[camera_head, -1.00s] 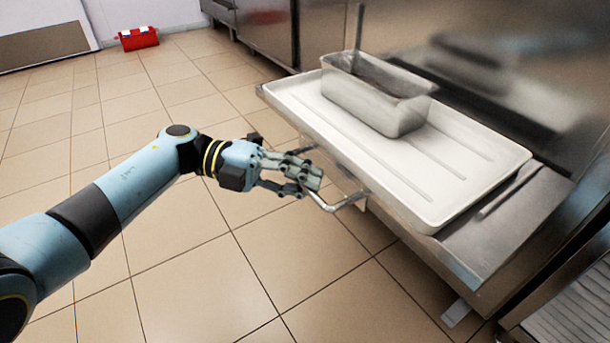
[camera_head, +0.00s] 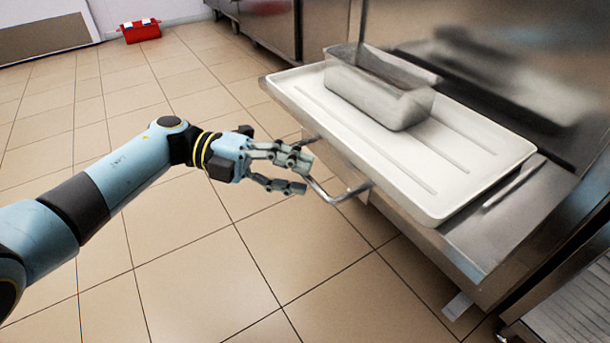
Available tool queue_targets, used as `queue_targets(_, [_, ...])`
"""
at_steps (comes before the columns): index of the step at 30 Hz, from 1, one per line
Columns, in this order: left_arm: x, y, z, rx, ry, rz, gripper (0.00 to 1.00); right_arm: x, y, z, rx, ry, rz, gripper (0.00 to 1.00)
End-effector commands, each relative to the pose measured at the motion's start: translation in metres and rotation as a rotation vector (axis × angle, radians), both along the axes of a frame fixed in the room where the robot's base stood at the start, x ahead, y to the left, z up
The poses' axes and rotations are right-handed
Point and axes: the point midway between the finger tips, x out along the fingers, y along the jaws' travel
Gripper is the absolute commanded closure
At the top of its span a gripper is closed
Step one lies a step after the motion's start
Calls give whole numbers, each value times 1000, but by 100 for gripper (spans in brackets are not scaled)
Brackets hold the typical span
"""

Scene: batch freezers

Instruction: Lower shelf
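The steel shelf (camera_head: 478,250) juts out from the freezer front. A white tray (camera_head: 440,208) lies on it, with a metal pan (camera_head: 385,100) standing in the tray toward the far side. A bent metal bar handle (camera_head: 345,197) sticks out below the shelf's left edge. My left gripper (camera_head: 305,174) is at the handle's outer end, with its fingers apart above and below the bar's end. It looks open; I cannot tell whether a finger touches the bar. My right gripper is not in view.
The freezer's steel front (camera_head: 500,80) rises behind the shelf. A red box (camera_head: 140,31) stands on the floor at the far back left. Tiled floor (camera_head: 180,270) is clear around and below my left arm. A ridged metal surface (camera_head: 575,310) is at the bottom right.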

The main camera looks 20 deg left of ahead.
Motion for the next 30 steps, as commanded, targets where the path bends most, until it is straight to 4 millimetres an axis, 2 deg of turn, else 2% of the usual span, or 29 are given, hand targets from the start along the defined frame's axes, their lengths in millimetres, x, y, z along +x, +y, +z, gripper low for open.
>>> queue_targets(6, [-6, 51, 6, 7, 3, 0, 66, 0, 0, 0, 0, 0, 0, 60])
queue_targets(13, [-10, 88, 11, 5, 4, 1, 66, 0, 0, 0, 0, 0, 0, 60])
queue_targets(18, [-11, 98, 13, 3, 2, -1, 66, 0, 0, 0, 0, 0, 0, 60])
queue_targets(30, [-11, 98, 13, 3, 2, -1, 66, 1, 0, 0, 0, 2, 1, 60])
